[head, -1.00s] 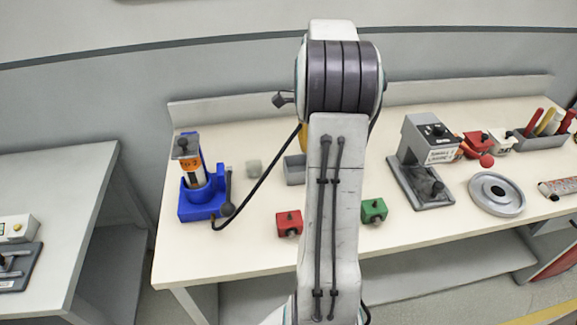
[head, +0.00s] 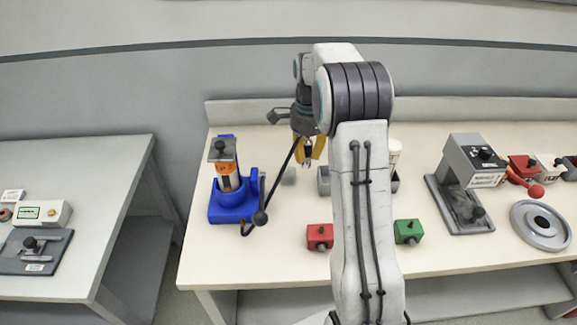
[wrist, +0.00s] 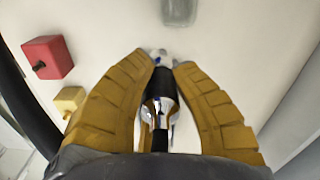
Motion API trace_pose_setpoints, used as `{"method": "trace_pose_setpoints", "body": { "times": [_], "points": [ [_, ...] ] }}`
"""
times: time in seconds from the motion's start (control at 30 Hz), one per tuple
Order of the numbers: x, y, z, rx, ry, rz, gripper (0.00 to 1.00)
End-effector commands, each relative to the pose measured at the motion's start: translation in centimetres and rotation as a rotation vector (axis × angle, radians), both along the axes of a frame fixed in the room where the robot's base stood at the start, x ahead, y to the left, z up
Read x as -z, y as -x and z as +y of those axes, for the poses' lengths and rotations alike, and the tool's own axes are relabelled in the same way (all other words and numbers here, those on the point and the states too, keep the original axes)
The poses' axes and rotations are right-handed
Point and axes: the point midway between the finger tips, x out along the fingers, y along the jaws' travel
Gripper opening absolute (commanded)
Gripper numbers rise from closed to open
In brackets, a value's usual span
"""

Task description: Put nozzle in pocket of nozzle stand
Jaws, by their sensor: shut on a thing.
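My gripper (head: 309,158) hangs above the back of the bench, to the right of the blue unit. In the wrist view my gripper (wrist: 165,62) has its two yellow fingers closed around the nozzle (wrist: 160,98), a black and chrome piece with a pale tip. A small part of the nozzle (head: 307,150) shows between the fingers in the head view. A blue unit (head: 232,208) holds an upright cylinder with an orange label; a black hose runs from it toward my gripper. I cannot tell for sure which thing is the nozzle stand, and no pocket is clearly visible.
A small grey translucent block (head: 288,176) stands below my gripper; it also shows in the wrist view (wrist: 180,10). A grey box (head: 323,182) is partly behind my arm. Red (head: 319,237) and green (head: 408,231) blocks stand in front. A grey press (head: 462,190) is at right.

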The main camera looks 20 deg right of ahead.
Motion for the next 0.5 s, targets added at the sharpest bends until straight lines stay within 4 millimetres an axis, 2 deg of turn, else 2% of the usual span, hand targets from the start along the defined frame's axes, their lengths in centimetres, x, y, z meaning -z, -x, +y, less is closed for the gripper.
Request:
{"method": "trace_pose_setpoints", "body": {
  "times": [0.2, 0.5],
  "points": [
    [2.1, -2.7, 2.4, -0.001, 0.000, 0.000, 0.00],
    [3.2, -4.1, 3.6, 0.002, 0.000, -0.001, 0.00]
  ]
}}
